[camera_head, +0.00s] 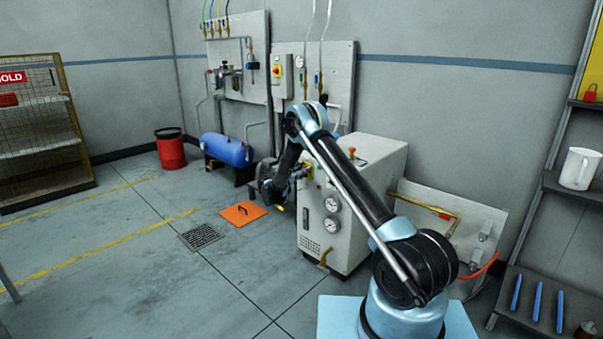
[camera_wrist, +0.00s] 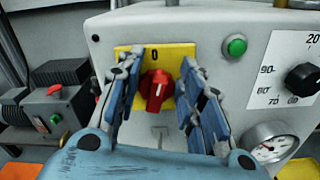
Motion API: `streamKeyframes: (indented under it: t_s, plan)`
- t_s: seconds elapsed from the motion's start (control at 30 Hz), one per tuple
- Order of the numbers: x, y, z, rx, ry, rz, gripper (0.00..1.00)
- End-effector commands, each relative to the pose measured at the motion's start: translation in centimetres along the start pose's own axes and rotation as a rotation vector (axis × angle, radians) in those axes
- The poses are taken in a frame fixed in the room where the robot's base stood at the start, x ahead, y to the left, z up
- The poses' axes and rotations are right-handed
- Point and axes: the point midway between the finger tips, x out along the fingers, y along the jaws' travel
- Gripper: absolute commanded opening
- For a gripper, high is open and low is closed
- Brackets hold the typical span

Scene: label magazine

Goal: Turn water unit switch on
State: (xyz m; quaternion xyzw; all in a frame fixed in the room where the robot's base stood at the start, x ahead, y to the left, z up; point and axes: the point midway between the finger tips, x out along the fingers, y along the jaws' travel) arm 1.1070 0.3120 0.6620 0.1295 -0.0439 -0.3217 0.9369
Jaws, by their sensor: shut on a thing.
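The water unit (camera_head: 325,235) is a pale grey cabinet with gauges on its front, right of centre in the head view. Its red rotary switch (camera_wrist: 155,88) sits on a yellow plate (camera_wrist: 183,52) with a "0" at the top, in the middle of the wrist view. The switch's handle stands close to upright, slightly tilted. My gripper (camera_wrist: 160,72) has its blue fingers on either side of the switch and is shut on it; the exact contact is hard to see. In the head view, my gripper (camera_head: 290,188) is at the cabinet's front left, and my arm partly hides it.
A green button (camera_wrist: 235,45), a black dial (camera_wrist: 302,78) and a gauge (camera_wrist: 268,145) are right of the switch. A dark machine with a red switch (camera_wrist: 54,89) stands at left.

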Motion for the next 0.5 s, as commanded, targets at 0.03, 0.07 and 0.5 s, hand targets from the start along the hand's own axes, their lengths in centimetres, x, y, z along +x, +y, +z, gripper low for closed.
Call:
streamKeyframes:
  t_s: [0.03, 0.07, 0.5]
  plan:
    - [-0.06, 0.12, 0.00, 0.041, 0.001, 0.005, 0.11]
    - [-0.06, 0.07, 0.00, 0.070, 0.001, 0.005, 0.11]
    - [0.00, -0.79, -0.25, 0.489, 0.001, 0.004, 0.11]
